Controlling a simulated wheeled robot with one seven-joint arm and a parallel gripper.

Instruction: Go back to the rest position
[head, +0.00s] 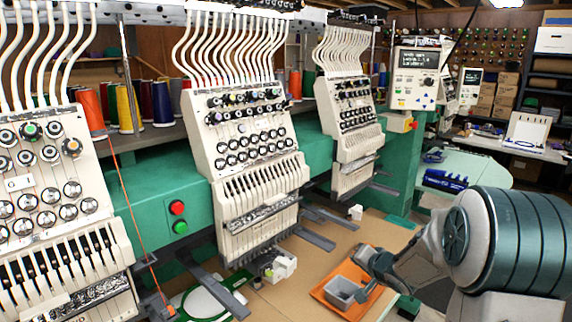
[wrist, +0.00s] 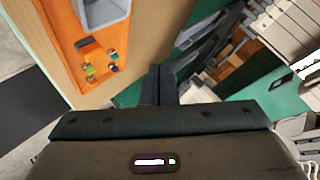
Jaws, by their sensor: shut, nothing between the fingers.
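My gripper (wrist: 158,72) is shut and empty, with its two dark fingers together in the middle of the wrist view. In the head view my gripper (head: 368,290) is low at the right of centre, in front of the orange tray (head: 368,307) and close to the grey bin (head: 342,293); I cannot tell whether it touches either. In the wrist view the orange tray (wrist: 66,40) lies at the upper left, left of my fingers, with the grey bin (wrist: 100,14) on it. Several small coloured pieces (wrist: 100,62) lie on the tray beside the bin.
A green and white embroidery machine (head: 250,160) with several heads runs across the head view; its dark arms (head: 315,238) jut over the brown tabletop (head: 300,290). A green table (head: 470,168) stands behind my arm.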

